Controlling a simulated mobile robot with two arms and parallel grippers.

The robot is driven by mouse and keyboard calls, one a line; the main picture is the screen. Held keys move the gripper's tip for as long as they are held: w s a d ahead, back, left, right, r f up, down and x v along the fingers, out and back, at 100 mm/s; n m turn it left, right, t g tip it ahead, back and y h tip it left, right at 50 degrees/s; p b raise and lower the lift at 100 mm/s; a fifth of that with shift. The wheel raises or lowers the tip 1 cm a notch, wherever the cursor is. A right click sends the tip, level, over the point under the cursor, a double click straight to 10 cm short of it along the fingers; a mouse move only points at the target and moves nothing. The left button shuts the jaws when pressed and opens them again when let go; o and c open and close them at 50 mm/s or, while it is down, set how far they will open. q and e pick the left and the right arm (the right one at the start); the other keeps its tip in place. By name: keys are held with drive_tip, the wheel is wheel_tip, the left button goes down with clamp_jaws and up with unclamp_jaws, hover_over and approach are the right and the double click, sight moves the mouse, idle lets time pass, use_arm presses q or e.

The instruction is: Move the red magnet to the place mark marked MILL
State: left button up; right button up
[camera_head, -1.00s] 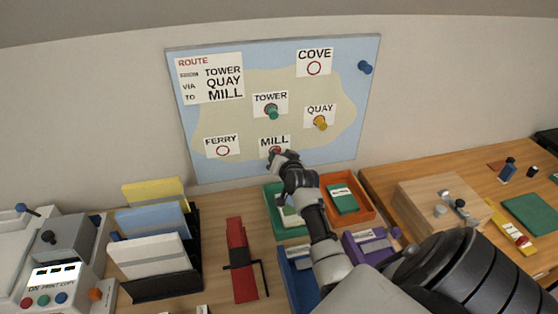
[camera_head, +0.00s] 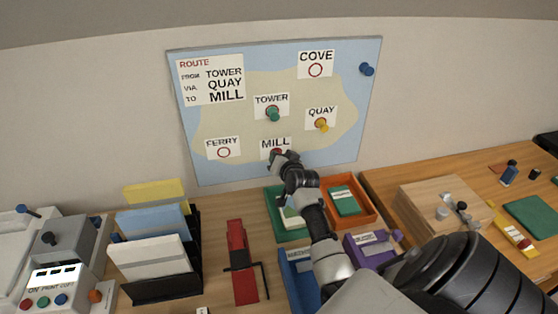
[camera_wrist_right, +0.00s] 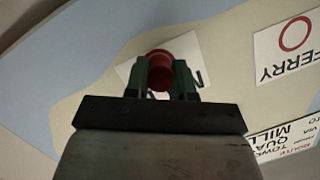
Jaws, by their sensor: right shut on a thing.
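The map board (camera_head: 345,135) stands against the wall. Its MILL mark (camera_head: 274,143) is at the bottom middle, partly hidden by my right gripper (camera_head: 277,156). In the wrist view my right gripper (camera_wrist_right: 161,80) is shut on the red magnet (camera_wrist_right: 160,68), in front of the MILL card (camera_wrist_right: 203,79). A little red also shows at the MILL mark in the head view. I cannot tell whether the magnet touches the board. The green magnet (camera_head: 272,114) is on TOWER and the yellow magnet (camera_head: 321,124) is on QUAY. My left gripper is not in view.
The FERRY mark (camera_head: 223,152) and COVE mark (camera_head: 316,70) are bare. A blue magnet (camera_head: 367,69) is at the board's right edge. Below stand green (camera_head: 270,203) and orange (camera_head: 371,212) trays, a file rack (camera_head: 160,290) and a red tool (camera_head: 238,262).

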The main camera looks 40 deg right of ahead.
drive_tip(key=o, duration=0.8)
drive_tip(key=s+a+p, duration=0.1)
drive_tip(key=s, duration=0.1)
drive_tip(key=s+a+p, duration=0.1)
drive_tip(key=s+p, duration=0.1)
drive_tip(key=s+a+p, duration=0.1)
drive_tip(key=s+p, duration=0.1)
drive_tip(key=shift+s+a, duration=0.15)
drive_tip(key=shift+a, duration=0.1)
idle(0.4)
idle(0.5)
